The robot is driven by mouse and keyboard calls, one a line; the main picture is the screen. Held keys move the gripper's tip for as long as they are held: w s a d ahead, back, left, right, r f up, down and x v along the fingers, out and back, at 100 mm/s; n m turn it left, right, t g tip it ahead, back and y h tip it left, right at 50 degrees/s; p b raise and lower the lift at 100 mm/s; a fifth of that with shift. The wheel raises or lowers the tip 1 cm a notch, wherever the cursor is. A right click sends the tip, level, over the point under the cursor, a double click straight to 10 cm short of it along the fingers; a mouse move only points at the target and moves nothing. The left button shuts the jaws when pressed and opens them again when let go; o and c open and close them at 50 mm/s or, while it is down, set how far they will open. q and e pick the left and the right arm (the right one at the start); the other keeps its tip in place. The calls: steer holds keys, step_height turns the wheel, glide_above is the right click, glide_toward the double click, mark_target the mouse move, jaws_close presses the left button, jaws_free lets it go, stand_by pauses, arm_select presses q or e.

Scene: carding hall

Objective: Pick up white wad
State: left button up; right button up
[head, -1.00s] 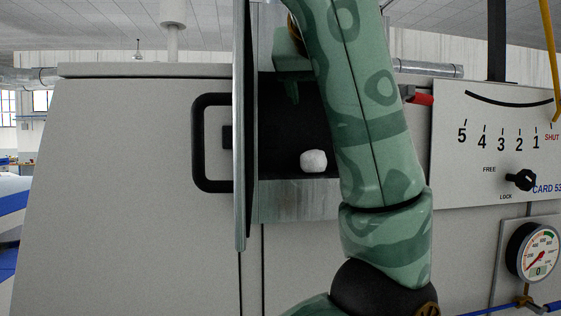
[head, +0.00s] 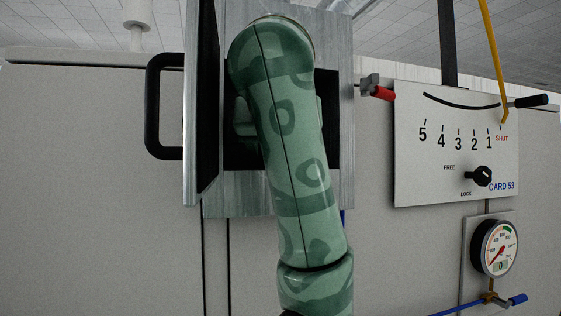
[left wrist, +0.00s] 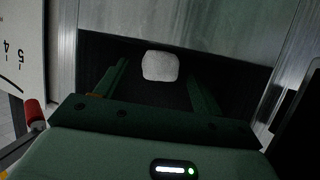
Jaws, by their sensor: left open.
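The white wad (left wrist: 160,66) is a small rounded lump on the dark floor of the opening, seen in the left wrist view. My left gripper (left wrist: 157,72) is open, with its two green fingers apart. The wad shows between and just beyond the fingertips, with dark gaps on both sides; I see no contact. In the head view my left arm covers the wad and the fingers; only a green edge of the hand shows at the opening. My right gripper is not in view.
The opening has a metal frame (head: 333,190) and an open door (head: 195,110) with a black handle (head: 155,108) on its left. A red-handled clamp (head: 377,93) sticks out at right. Further right are the dial panel (head: 420,170) and a gauge (head: 494,248).

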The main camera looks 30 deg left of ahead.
arm_select(q)
steer(key=x, duration=0.2)
steer(key=shift+w+a+f, duration=0.1)
steer(key=shift+w+f, duration=0.05)
steer(key=shift+w, duration=0.2)
steer(key=shift+w+a+f, duration=0.15)
steer(key=shift+w+a, duration=0.1)
steer(key=shift+a, duration=0.05)
steer(key=shift+s, duration=0.1)
steer(key=shift+d, duration=0.15)
steer(key=c, duration=1)
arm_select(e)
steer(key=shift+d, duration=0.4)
arm_select(q)
steer(key=shift+d, duration=0.1)
steer(key=shift+c, duration=0.2)
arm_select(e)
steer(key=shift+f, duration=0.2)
